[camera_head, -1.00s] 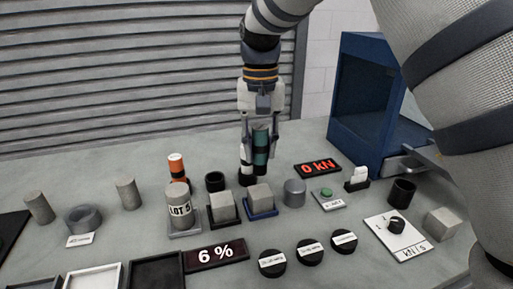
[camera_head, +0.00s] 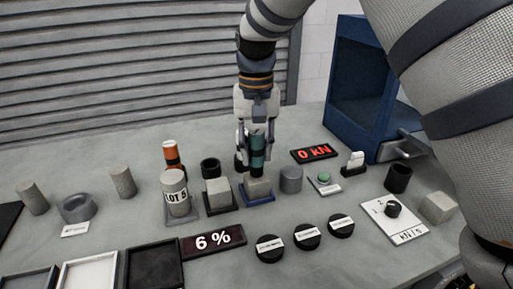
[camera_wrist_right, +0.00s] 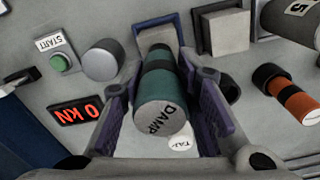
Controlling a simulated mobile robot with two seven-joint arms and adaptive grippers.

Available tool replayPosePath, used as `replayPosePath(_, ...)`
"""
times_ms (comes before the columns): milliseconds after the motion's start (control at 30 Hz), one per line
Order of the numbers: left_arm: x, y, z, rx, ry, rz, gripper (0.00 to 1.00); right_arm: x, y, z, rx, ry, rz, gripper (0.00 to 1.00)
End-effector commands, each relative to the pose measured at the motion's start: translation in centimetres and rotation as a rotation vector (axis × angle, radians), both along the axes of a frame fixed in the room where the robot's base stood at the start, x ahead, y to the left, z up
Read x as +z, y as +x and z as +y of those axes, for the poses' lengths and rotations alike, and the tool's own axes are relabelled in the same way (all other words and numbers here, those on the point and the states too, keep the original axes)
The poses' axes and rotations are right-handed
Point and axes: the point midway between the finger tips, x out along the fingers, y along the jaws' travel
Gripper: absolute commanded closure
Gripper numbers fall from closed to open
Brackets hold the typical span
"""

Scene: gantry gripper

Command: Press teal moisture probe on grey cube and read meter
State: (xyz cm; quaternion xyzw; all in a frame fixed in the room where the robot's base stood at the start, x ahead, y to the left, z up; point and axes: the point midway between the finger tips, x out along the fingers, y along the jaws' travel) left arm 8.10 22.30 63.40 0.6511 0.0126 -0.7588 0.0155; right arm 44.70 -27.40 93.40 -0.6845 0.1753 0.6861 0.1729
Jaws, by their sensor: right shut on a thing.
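My right gripper (camera_head: 257,158) points down and is shut on the teal moisture probe (camera_head: 258,145). The probe also shows between the fingers in the right wrist view (camera_wrist_right: 158,85), its end cap marked DAMP. The probe's lower end is at the top of a grey cube (camera_head: 258,189) that sits on a blue base (camera_head: 259,200); I cannot tell whether they touch. A second grey cube (camera_head: 217,190) is on a dark base to the left. The meter (camera_head: 213,240) reads 6 %. My left gripper is not in view.
A LOT 5 cylinder (camera_head: 175,190) and an orange-and-black tool (camera_head: 171,155) stand to the left. A grey cylinder (camera_head: 291,179), a green START button (camera_head: 323,177) and a red 0 kN display (camera_head: 314,152) are to the right. Round black discs (camera_head: 307,237) lie in front.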

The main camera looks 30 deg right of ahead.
Motion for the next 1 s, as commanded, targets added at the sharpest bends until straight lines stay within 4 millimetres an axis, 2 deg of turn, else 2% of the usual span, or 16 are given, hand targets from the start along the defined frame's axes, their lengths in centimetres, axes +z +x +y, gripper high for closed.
replayPosePath(1000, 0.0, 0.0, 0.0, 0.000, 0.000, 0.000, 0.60, -1.0, 0.0, 0.0, 0.000, 0.000, -0.001, 1.00)
